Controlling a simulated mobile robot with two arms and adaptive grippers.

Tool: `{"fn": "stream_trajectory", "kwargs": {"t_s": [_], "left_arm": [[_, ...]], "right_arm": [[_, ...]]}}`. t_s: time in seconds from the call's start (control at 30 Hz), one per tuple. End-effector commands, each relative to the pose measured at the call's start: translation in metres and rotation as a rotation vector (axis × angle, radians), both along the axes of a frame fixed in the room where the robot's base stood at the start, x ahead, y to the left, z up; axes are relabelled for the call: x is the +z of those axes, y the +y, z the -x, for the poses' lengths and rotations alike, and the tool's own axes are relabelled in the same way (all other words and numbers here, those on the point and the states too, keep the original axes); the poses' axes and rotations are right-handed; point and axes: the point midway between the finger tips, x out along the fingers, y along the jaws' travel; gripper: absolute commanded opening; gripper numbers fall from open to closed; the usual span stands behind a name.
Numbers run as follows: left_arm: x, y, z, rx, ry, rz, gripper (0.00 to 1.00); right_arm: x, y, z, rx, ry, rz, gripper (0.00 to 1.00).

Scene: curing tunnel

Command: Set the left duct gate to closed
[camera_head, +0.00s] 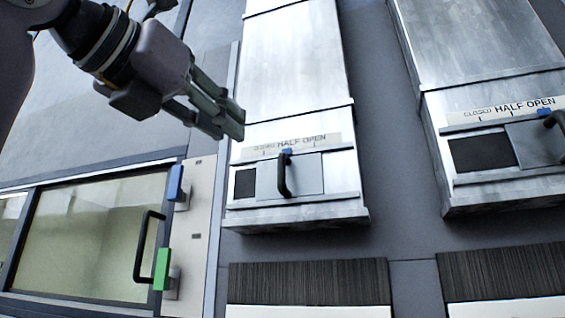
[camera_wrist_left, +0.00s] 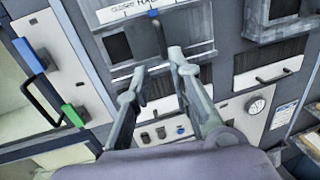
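The left duct gate is a grey sliding plate (camera_head: 307,178) with a black upright handle (camera_head: 284,175) on the left metal duct. Its blue pointer (camera_head: 287,152) stands near the middle of a label strip reading HALF OPEN, with a fainter word at its left. A dark opening (camera_head: 245,183) shows left of the plate. My left gripper (camera_head: 232,122) is up and left of the handle, apart from it. In the left wrist view its fingers (camera_wrist_left: 157,62) are spread with nothing between them; the blue pointer (camera_wrist_left: 154,13) is at the top edge. My right gripper is not in view.
A second duct gate (camera_head: 535,143) with a similar label is at the right. At lower left is a glazed door (camera_head: 90,235) with a black handle and blue and green blocks. Dark ribbed panels (camera_head: 310,284) lie below. The wrist view shows a gauge (camera_wrist_left: 256,106).

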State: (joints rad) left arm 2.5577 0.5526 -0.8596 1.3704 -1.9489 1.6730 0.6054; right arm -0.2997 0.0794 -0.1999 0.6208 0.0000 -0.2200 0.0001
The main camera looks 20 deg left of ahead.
Motion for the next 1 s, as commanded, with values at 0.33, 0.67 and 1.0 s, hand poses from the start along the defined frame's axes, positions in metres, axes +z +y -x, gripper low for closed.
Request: {"fn": "stream_trajectory", "kwargs": {"t_s": [0.33,0.67,1.0], "left_arm": [[0.003,-0.018,-0.075,-0.003,0.003,-0.004,0.2],[0.003,-0.032,-0.134,-0.004,0.001,-0.002,0.2],[0.0,-0.037,-0.15,-0.005,-0.001,-0.002,0.2]], "right_arm": [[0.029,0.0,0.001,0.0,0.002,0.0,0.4],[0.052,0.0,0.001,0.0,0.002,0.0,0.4],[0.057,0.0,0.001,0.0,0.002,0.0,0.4]]}}
